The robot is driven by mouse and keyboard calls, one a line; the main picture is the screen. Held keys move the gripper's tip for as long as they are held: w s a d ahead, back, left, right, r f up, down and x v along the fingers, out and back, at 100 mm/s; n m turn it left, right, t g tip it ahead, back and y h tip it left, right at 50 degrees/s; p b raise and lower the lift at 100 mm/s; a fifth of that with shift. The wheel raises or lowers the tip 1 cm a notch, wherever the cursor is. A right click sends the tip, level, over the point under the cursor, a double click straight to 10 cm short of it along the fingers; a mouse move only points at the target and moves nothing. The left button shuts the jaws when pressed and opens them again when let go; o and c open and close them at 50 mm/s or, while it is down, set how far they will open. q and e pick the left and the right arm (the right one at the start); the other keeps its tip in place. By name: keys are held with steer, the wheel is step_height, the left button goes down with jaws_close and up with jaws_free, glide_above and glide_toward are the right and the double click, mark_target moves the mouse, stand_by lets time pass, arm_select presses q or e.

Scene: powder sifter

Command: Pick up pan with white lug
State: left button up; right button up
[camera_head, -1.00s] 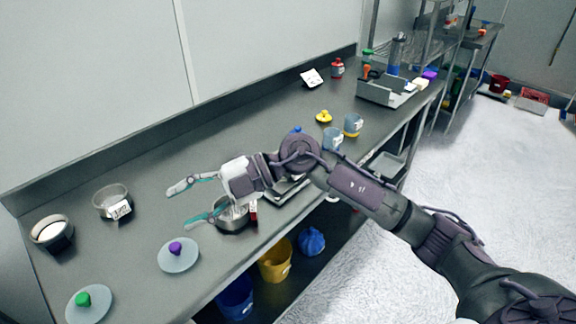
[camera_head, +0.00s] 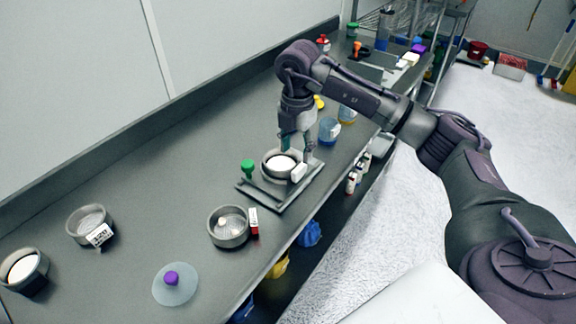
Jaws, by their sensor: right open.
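A round metal pan (camera_head: 280,164) with white contents sits on a flat grey stand (camera_head: 270,192). A white lug (camera_head: 299,172) shows at its front right side. My right gripper (camera_head: 297,146) points down over the pan's right part. Its fingers are open and apart, and they hide part of the pan's rim. I cannot tell whether they touch the pan. A second metal pan (camera_head: 228,226) with a red and white lug (camera_head: 253,221) stands to the left and nearer. My left gripper is not in view.
A green knob-like piece (camera_head: 248,168) is left of the pan. A lid with a purple knob (camera_head: 176,284), a labelled sieve (camera_head: 90,224) and a pan with white contents (camera_head: 24,271) stand at left. Cups (camera_head: 329,131) are behind. The counter's middle left is clear.

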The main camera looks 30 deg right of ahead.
mark_target(298, 167)
step_height(298, 167, down, 3)
steer(key=shift+d+f+p, duration=0.1)
steer(key=shift+d+p, duration=0.05)
steer(key=shift+p, duration=0.35)
steer(key=f+p, duration=0.1)
steer(key=f, duration=0.2)
steer(key=shift+d+f, duration=0.2)
steer(key=shift+f, duration=0.2)
steer(key=shift+a, duration=0.1)
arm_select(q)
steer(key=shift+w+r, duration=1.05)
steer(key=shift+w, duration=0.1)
arm_select(e)
jaws_close()
